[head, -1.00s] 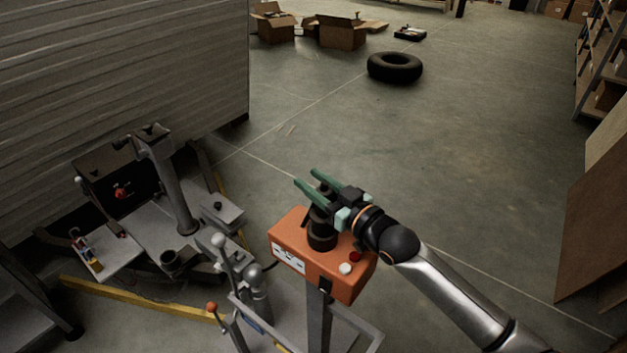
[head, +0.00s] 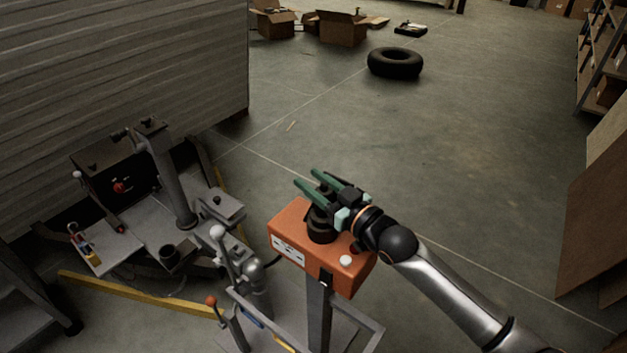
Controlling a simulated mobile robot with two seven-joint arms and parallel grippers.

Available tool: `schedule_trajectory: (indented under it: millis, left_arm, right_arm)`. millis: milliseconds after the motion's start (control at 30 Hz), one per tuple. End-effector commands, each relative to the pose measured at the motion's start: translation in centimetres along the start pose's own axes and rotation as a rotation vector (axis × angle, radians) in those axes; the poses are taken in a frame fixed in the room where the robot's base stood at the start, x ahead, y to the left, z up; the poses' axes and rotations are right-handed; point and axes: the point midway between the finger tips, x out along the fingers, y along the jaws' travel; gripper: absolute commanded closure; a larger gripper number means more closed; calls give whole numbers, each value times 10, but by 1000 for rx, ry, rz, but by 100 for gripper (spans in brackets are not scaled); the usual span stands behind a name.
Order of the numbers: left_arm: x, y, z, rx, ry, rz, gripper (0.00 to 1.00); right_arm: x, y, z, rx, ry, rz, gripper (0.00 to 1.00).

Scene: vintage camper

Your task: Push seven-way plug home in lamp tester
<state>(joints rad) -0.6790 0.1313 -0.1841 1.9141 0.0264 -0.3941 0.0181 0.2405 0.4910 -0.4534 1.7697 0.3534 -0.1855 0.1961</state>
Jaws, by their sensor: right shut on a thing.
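The lamp tester (head: 347,277) is an orange box on a grey post, with a black round socket (head: 321,236) on its top. My right gripper (head: 311,180) has green fingers and reaches in from the right over the tester. It is shut on the black seven-way plug (head: 324,189), which stands about upright at the socket. The fingers and wrist hide part of the plug, and I cannot tell whether a gap is left between plug and socket. A pale round button (head: 346,260) shows on the box top. My left gripper is not in view.
A trailer hitch with a grey jack post (head: 172,180) and a yellow bar (head: 140,293) lies to the left. A tyre (head: 395,63) and cardboard boxes (head: 341,28) lie far back. The middle floor is clear.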

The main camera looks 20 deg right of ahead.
Motion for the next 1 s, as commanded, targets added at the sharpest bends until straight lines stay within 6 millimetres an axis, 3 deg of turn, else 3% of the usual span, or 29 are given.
schedule_trajectory:
  millis: [167, 200, 467, 767, 1000]
  left_arm:
    - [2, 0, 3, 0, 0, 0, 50]
    - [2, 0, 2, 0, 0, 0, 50]
    - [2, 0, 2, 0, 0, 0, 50]
    - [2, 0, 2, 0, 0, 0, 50]
    - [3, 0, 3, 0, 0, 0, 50]
  right_arm:
    - [0, 0, 5, 0, 1, 0, 100]
    - [0, 0, 4, 0, 2, 0, 52]
    - [0, 0, 4, 0, 1, 0, 23]
    - [-2, 0, 5, 0, -1, 0, 22]
    - [-28, 0, 5, -2, -3, 0, 22]
